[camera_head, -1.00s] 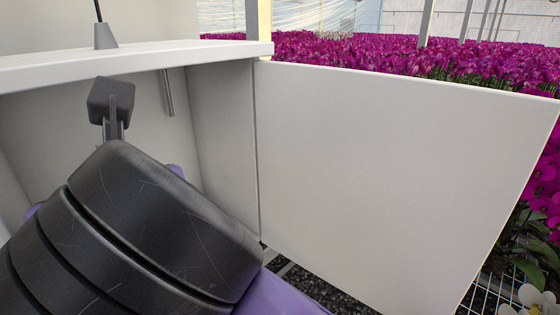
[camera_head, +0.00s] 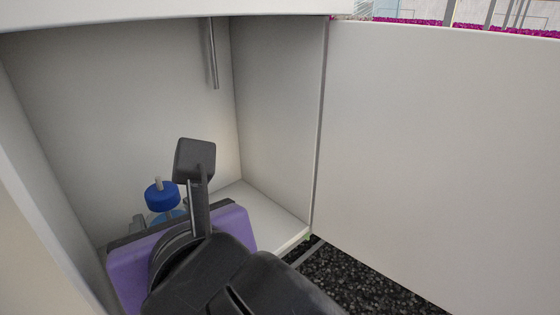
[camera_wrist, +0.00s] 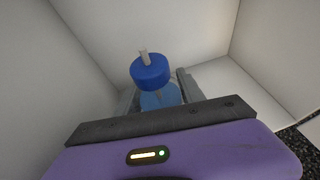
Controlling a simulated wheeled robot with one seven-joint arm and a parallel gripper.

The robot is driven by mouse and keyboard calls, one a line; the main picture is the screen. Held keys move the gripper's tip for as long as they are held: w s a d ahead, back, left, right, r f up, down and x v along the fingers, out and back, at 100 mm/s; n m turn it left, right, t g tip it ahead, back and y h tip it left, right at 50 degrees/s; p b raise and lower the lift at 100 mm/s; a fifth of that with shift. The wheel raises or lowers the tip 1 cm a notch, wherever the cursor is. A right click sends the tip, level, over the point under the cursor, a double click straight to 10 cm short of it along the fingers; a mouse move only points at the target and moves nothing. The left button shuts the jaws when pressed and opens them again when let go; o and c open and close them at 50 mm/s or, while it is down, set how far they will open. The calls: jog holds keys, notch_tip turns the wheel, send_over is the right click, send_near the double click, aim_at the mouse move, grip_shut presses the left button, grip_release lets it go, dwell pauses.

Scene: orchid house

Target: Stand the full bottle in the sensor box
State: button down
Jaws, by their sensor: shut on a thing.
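A bottle with a blue cap (camera_head: 162,195) and a clear bluish body is inside the white sensor box (camera_head: 110,110). The bottle also shows in the wrist view (camera_wrist: 160,97), cap upward and slightly tilted in the picture. My gripper (camera_wrist: 158,97) is shut on the bottle's upper body, below the cap. In the head view my purple and black wrist fills the box's lower opening. The lower part of the bottle is hidden behind it, so I cannot tell whether the bottle touches the floor of the box.
The box door (camera_head: 440,150) stands open at the right. A grey rod (camera_head: 213,55) hangs from the box's ceiling. The box floor (camera_head: 270,220) is bare at the right. Dark gravel (camera_head: 360,275) lies below the door. Magenta orchids (camera_head: 400,21) are behind.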

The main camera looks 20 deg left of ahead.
jog(key=shift+d+r, duration=0.1)
jog(key=shift+d, duration=0.1)
jog(key=shift+a+f, duration=0.15)
jog(key=shift+f, duration=0.1)
jog(key=c, duration=0.7)
grip_release()
jog(key=shift+r, duration=0.1)
